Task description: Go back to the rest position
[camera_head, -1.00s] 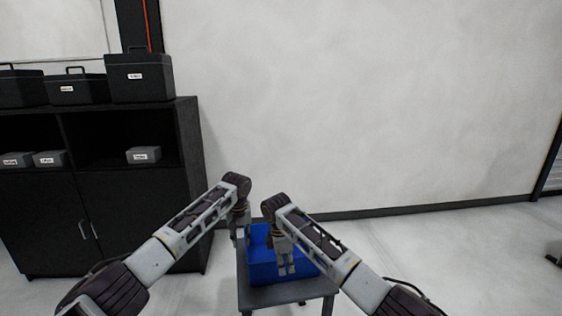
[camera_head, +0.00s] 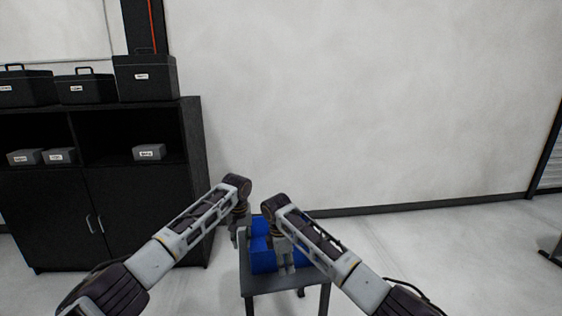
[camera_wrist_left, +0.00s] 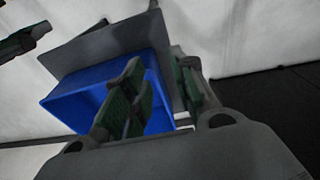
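My left gripper (camera_head: 238,236) hangs at the left side of a blue bin (camera_head: 262,256) in the head view. The left wrist view shows its two fingers (camera_wrist_left: 158,95) apart, with the blue bin (camera_wrist_left: 72,96) beyond them and nothing seen held. My right gripper (camera_head: 284,264) hangs in front of the bin and hides part of it. Its fingertips are too small to tell whether they are open. Both forearms reach forward from the bottom corners, nearly mirrored.
The bin stands on a small dark grey table (camera_head: 285,284). A black cabinet (camera_head: 140,210) with several dark cases (camera_head: 145,78) and small grey boxes (camera_head: 150,152) stands at the left. A pale wall (camera_head: 380,110) closes off the back.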

